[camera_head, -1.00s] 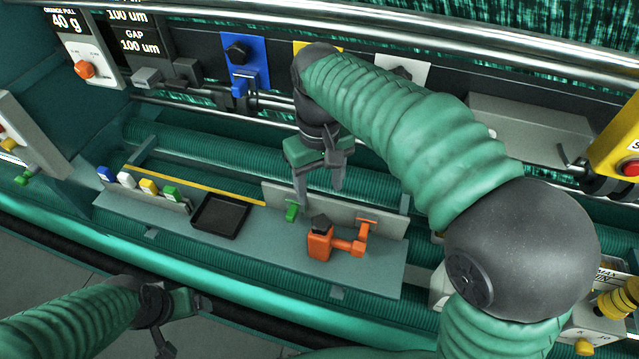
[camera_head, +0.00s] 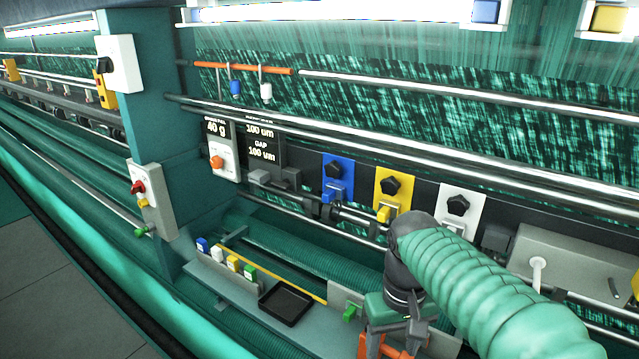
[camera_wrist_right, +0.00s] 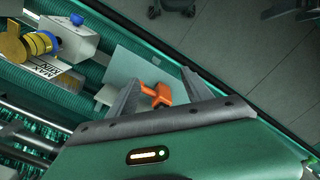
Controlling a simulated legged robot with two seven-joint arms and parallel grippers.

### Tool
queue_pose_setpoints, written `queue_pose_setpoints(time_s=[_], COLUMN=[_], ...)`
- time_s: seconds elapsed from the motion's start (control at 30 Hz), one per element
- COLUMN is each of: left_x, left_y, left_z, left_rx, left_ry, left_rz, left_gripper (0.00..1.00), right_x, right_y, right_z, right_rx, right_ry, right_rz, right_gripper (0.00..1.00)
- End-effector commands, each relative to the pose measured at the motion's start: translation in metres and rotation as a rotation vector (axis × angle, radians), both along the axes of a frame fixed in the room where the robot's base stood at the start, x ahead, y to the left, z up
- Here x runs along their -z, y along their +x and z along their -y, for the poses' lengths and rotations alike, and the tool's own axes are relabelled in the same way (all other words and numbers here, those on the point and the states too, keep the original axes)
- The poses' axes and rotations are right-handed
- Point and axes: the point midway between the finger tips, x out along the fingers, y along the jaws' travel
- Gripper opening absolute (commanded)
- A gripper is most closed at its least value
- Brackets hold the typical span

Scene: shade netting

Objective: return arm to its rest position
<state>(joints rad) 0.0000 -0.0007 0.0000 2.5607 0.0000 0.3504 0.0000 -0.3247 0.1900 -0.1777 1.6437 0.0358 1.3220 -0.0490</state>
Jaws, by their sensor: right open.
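My right arm in its green ribbed sleeve reaches in from the lower right of the head view. Its gripper (camera_head: 395,343) points down over the grey shelf, partly cut off by the bottom edge. In the right wrist view the two fingers of this gripper (camera_wrist_right: 160,88) are spread apart. An orange tool (camera_wrist_right: 158,95) shows between them, beyond the fingers; it looks apart from them and not held. In the head view parts of the orange tool (camera_head: 364,346) show beside and behind the gripper. My left gripper is in neither current view.
A black tray (camera_head: 286,303) and small coloured blocks (camera_head: 217,254) sit on the shelf. A green clip (camera_head: 350,312) is left of my gripper. Behind are blue (camera_head: 337,168), yellow (camera_head: 393,183) and white (camera_head: 460,205) knob panels and metal rails (camera_head: 400,141).

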Motion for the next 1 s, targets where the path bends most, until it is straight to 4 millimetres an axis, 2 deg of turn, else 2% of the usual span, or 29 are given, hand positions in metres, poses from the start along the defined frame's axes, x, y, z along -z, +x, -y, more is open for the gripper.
queue_pose_setpoints(time_s=[0.03,0.27,0.47,0.67,0.7,0.83,0.9,1.0], left_x=[0.000,0.022,0.047,0.082,0.091,0.117,0.124,0.124], left_y=[0.000,0.001,0.001,0.001,0.001,0.001,0.001,0.001], left_z=[0.000,0.000,0.000,0.000,0.000,0.000,0.000,0.000], left_rx=[0.000,0.000,0.000,0.000,0.000,0.000,0.000,0.000], left_ry=[0.000,0.000,0.000,0.000,0.000,0.000,0.000,0.000], left_rz=[0.000,0.000,0.000,0.000,0.000,0.000,0.000,0.000], left_gripper=[0.84,0.84,0.84,0.84,0.84,0.84,0.84,0.84], right_x=[0.000,0.052,0.111,0.196,0.216,0.275,0.293,0.293], right_y=[0.000,-0.004,-0.015,-0.043,-0.051,-0.080,-0.092,-0.092], right_z=[0.000,0.013,0.026,0.046,0.050,0.062,0.067,0.067], right_rx=[0.000,0.032,0.069,0.121,0.132,0.169,0.182,0.182], right_ry=[0.000,0.007,0.014,0.020,0.021,0.022,0.022,0.022], right_rz=[0.000,0.030,0.071,0.135,0.150,0.200,0.224,0.224], right_gripper=[0.58,0.58,0.58,0.58,0.58,0.58,0.58,0.58])
